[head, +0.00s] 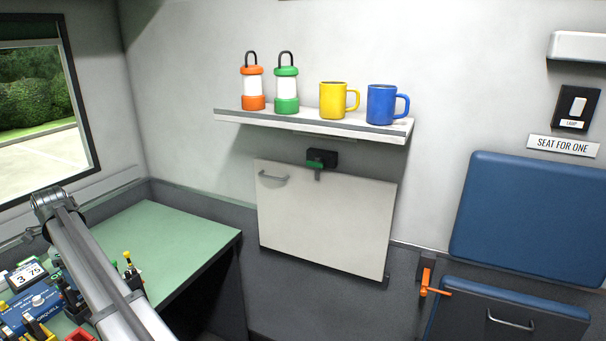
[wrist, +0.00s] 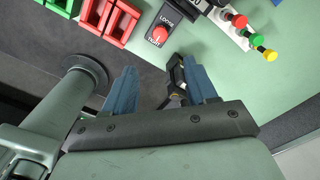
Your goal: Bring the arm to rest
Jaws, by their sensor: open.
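My gripper (wrist: 160,82) shows in the wrist view with its two blue fingers spread apart. It is over the front edge of the green desk (wrist: 280,85), with dark grey surface below the left finger. A small black item with a yellow mark (wrist: 174,88) shows between the fingers, close to the right one; I cannot tell whether they touch. In the head view my arm (head: 95,265) slants across the lower left, over the desk (head: 160,240). The gripper itself does not show there.
The desk holds a dark box with a red knob (wrist: 160,33), red trays (wrist: 108,20), coloured knobs (wrist: 240,22) and a blue device (head: 38,302). A shelf (head: 310,125) bears two lanterns and two mugs. A folded white panel (head: 325,220) and blue seat (head: 535,220) are right.

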